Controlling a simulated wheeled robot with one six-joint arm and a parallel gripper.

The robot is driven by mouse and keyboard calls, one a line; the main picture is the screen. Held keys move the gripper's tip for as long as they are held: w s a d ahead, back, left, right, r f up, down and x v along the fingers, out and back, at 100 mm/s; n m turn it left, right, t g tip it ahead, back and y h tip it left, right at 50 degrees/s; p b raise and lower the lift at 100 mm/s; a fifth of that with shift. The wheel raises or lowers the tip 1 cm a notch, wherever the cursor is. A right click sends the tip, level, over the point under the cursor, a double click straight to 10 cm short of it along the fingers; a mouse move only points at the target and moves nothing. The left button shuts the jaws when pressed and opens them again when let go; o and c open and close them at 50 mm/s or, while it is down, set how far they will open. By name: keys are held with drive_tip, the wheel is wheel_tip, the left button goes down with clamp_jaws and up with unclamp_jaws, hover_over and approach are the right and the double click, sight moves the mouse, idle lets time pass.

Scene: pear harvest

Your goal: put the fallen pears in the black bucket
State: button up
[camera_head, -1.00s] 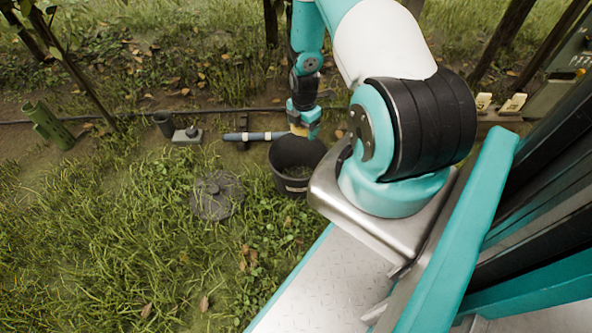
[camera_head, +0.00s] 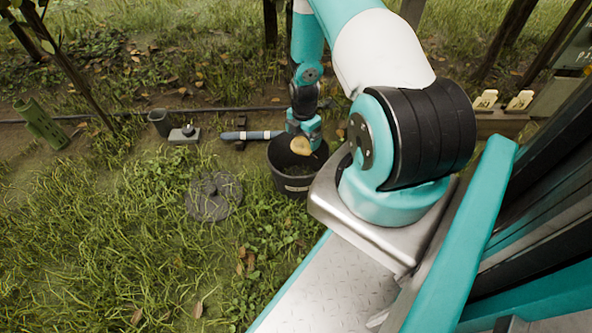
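The black bucket (camera_head: 293,184) stands upright on the ground, left of my arm's base, with its mouth facing up. My gripper (camera_head: 302,140) is over the far side of the bucket's mouth. A yellow-brown pear (camera_head: 300,146) is at the gripper's end and appears held there, over the opening. The fingers are small and mostly hidden by the pear. The bottom inside the bucket is dark, and I cannot make out any pears in it. No other pear on the ground is clear; small brown spots in the grass look like leaves.
A round grey disc (camera_head: 213,197) lies in the grass left of the bucket. A blue and grey bar (camera_head: 252,135), a small grey block (camera_head: 184,135), a dark pot (camera_head: 160,122) and green tubes (camera_head: 42,123) stand or lie behind. Open grass fills the front left.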

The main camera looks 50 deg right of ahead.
drive_tip(key=shift+r, duration=0.15)
wheel_tip(320, 180, up, 17)
drive_tip(key=p, duration=0.7)
